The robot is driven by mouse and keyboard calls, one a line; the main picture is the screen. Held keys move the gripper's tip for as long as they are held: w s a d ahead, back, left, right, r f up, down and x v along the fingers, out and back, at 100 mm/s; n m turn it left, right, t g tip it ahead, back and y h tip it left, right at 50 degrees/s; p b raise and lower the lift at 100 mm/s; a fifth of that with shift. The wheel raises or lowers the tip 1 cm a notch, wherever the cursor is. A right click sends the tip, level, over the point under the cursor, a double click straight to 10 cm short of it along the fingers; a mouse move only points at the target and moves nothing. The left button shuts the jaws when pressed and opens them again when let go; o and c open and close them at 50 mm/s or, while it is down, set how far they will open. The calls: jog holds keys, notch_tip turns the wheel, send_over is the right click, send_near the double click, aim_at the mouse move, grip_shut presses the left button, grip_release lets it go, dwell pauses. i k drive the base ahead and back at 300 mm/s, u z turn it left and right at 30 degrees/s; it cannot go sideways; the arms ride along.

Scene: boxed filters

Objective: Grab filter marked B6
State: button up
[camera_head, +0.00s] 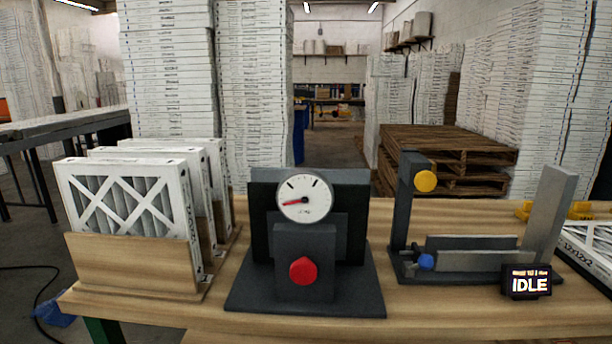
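Three white-framed filters stand upright, one behind another, in a wooden rack (125,265) at the left of the workbench. The front filter (125,209) shows grey pleats behind a white X-shaped brace. The middle filter (202,190) and the rear filter (217,170) show mostly their top and right edges. Small print is on the frames, but I cannot read a B6 mark on any of them. Another white-framed filter (590,248) lies at the right edge, partly cut off. My gripper is not in view.
A dark gauge stand (305,290) with a red knob is mid-bench. Bare wood (430,318) runs along the front. Tall white stacks and pallets (450,150) stand behind.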

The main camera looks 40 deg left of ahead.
aim_at(152, 198)
jog(key=z, duration=0.35)
jog(key=i, duration=1.85)
jog(key=u, duration=3.45)
